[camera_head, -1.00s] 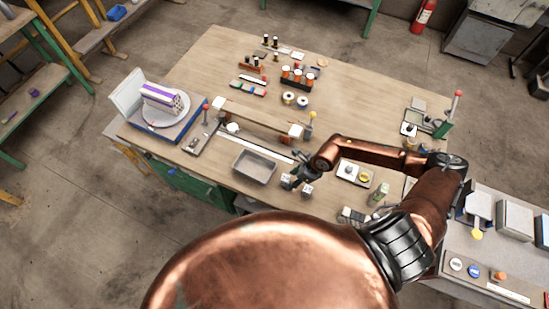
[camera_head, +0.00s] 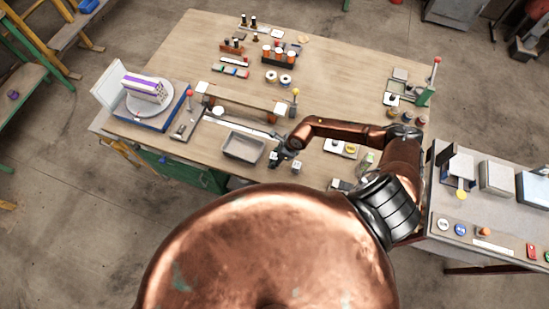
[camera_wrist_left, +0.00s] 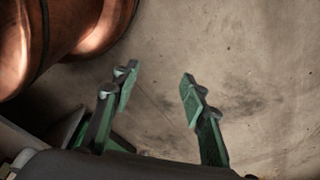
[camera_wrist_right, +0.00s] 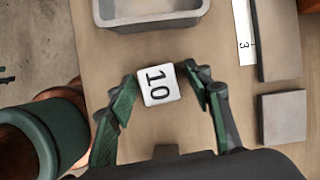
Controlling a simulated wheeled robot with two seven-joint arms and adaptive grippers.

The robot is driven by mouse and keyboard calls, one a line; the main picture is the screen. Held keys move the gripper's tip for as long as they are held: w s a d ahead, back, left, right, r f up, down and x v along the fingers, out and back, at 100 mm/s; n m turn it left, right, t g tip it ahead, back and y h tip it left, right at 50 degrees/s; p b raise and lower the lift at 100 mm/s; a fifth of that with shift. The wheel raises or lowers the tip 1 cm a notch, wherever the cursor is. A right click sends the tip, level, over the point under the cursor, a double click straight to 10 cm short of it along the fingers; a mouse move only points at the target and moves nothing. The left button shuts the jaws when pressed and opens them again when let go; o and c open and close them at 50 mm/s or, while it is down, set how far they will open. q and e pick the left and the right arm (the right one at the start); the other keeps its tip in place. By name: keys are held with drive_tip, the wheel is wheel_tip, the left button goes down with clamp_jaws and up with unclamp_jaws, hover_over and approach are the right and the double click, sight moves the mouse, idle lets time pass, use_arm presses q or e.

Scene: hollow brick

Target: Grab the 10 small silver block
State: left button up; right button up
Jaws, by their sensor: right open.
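The small silver block marked "10" (camera_wrist_right: 158,85) lies on the wooden table in the right wrist view. My right gripper (camera_wrist_right: 160,86) is open, with one fingertip on either side of the block and a narrow gap at each. In the head view my right gripper (camera_head: 280,157) is low over the table, right of the grey tray. A small pale cube (camera_head: 296,167) shows beside it there; its marking is too small to read, so I cannot tell which block it is. My left gripper (camera_wrist_left: 158,84) is open and empty above the bare floor; it is hidden in the head view.
The grey tray (camera_head: 229,151) stands close to the block; its rim shows in the right wrist view (camera_wrist_right: 150,23). A white ruled strip (camera_wrist_right: 243,30) and grey pieces (camera_wrist_right: 284,118) lie to the right there. A side bench (camera_head: 450,212) stands at the right.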

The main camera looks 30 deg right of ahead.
drive_tip(key=shift+s+r, duration=0.1)
drive_tip(key=shift+w+f, duration=0.2)
drive_tip(key=shift+w, duration=0.15)
drive_tip(key=c, duration=0.5)
drive_tip(key=shift+s+r, duration=0.1)
drive_tip(key=shift+s, duration=0.05)
drive_tip(key=shift+c, duration=0.8)
drive_tip(key=c, duration=0.3)
clamp_jaws()
use_arm(q)
drive_tip(key=shift+s+f, duration=0.1)
drive_tip(key=shift+s, duration=1.05)
drive_tip(key=shift+s, duration=0.1)
use_arm(e)
drive_tip(key=shift+r, duration=0.1)
